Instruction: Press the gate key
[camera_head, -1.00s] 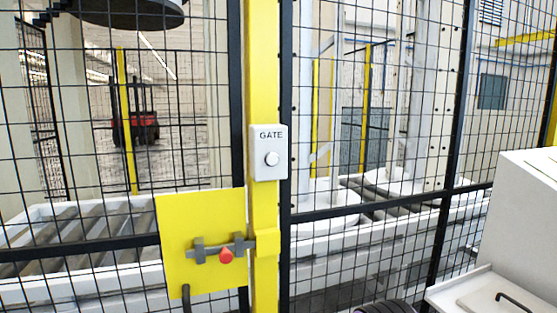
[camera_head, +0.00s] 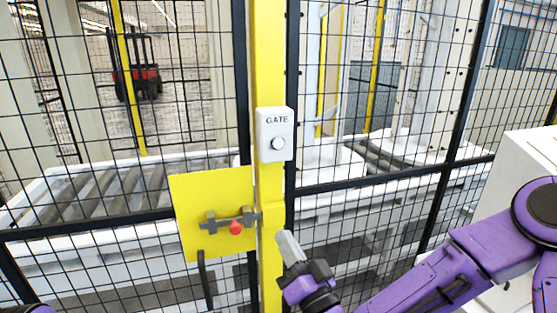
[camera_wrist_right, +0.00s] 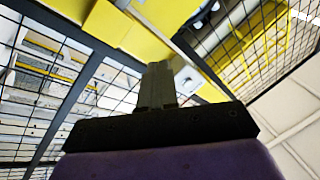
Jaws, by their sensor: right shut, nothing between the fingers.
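The gate key is a round white button (camera_head: 278,143) on a white box labelled GATE (camera_head: 275,122), fixed to a yellow post (camera_head: 270,190). My right gripper (camera_head: 288,242) is below the box, in front of the post's right side, apart from the button. Its grey fingers are shut and empty and point upward. My left gripper is not in view; only a bit of purple shows at the bottom left corner.
A yellow plate (camera_head: 185,225) with a grey bolt and red knob (camera_head: 236,227) sits left of the post. Black mesh fence (camera_head: 400,187) runs on both sides, with roller conveyors (camera_head: 110,200) behind it. A white cabinet (camera_head: 530,150) stands at the right.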

